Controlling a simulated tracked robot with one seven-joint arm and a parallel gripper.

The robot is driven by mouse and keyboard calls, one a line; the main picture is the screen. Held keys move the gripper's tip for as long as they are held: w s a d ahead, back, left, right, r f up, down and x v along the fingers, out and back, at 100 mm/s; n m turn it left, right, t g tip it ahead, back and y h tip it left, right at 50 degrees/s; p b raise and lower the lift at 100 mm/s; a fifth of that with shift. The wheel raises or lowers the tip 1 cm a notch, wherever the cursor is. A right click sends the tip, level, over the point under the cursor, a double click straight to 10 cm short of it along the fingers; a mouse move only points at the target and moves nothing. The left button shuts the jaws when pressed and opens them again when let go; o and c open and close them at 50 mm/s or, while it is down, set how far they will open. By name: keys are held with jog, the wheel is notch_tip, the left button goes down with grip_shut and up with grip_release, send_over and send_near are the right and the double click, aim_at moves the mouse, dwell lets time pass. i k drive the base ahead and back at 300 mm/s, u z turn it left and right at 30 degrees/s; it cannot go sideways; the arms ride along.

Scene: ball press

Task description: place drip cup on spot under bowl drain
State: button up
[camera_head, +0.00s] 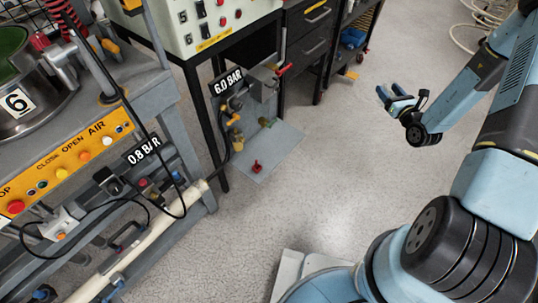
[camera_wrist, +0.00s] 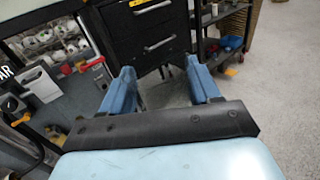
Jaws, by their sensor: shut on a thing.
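My gripper (camera_head: 394,93) is out over the open floor in the head view, to the right of the press bench and apart from it. I cannot pick out the drip cup for certain in either view. A metal bowl (camera_head: 45,108) with a green inside and a "6" label sits on the bench at the far left, cut off by the edge. Its drain and the spot under it are not visible.
A grey bench with an orange AIR panel (camera_head: 75,160) fills the left. Black drawers (camera_wrist: 150,30) and a shelf cart (camera_wrist: 228,25) are ahead. The middle floor is clear.

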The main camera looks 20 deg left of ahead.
aim_at(262, 145)
jog(key=u, duration=0.35)
jog(key=k, duration=0.3)
jog(key=z, duration=1.15)
jog(key=i, duration=0.1)
jog(key=u, duration=1.8)
